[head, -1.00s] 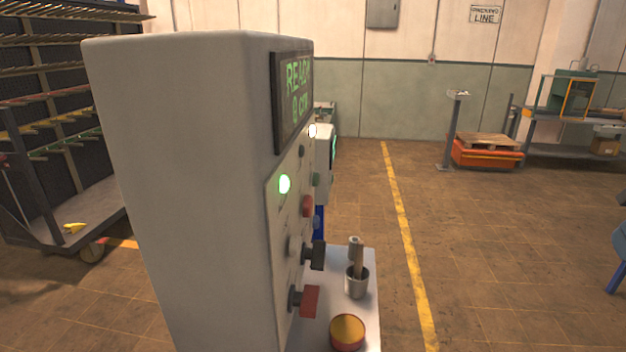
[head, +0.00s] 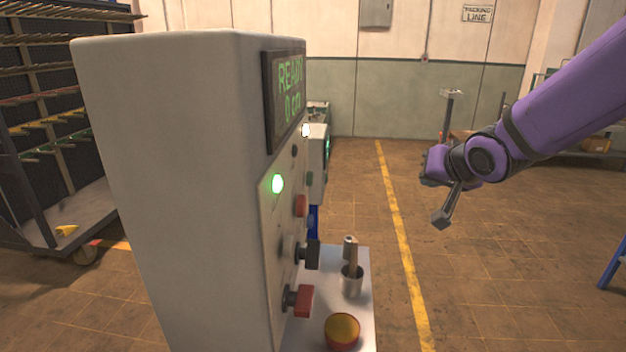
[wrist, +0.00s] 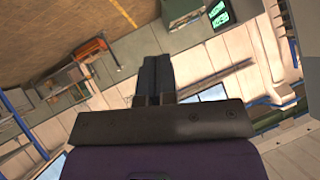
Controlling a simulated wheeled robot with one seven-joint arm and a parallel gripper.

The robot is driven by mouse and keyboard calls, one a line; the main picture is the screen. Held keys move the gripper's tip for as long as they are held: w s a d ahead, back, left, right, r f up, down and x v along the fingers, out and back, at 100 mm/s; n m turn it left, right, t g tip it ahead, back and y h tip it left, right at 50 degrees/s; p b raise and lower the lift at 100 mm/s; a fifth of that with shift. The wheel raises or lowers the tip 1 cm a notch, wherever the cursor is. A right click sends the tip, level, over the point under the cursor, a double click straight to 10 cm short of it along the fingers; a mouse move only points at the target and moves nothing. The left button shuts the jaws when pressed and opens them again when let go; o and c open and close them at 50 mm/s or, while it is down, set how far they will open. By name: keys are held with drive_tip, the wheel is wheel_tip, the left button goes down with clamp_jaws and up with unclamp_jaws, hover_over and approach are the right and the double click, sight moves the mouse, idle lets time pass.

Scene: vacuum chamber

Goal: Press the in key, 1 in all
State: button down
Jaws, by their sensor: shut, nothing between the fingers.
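A tall grey control cabinet (head: 165,170) stands at left centre in the head view. Its display (head: 290,95) reads "READY" and "0 cm" in green, partly foreshortened. The control panel faces right and shows nearly edge-on. It carries a lit green lamp (head: 277,184), a red button (head: 300,206), a black handle (head: 312,254) and a red handle (head: 304,300). I cannot tell which control is the in key; no labels are readable. My gripper (head: 442,218) is shut and empty, in the air right of the panel and apart from it. Its closed fingers show in the wrist view (wrist: 154,76).
A rack trolley (head: 40,210) stands at left. Floor right of the yellow line (head: 402,240) is mostly clear.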

sight(310, 179)
drive_tip(key=w+a+f+m+y, duration=0.1)
drive_tip(key=w+a+f+y, duration=0.1)
drive_tip(key=a, duration=0.3)
drive_tip(key=w+a+f+y, duration=0.2)
drive_tip(key=w+a+y, duration=0.2)
drive_tip(key=a+y, duration=0.1)
drive_tip(key=shift+a+m+t, duration=0.3)
drive_tip(key=shift+a+m, duration=0.1)
drive_tip(key=shift+a, duration=0.05)
drive_tip(key=a, duration=0.8)
drive_tip(key=shift+w+a, duration=0.15)
drive_tip(key=shift+a, duration=0.25)
drive_tip(key=shift+a, duration=0.1)
idle(1.3)
drive_tip(key=shift+a, duration=0.3)
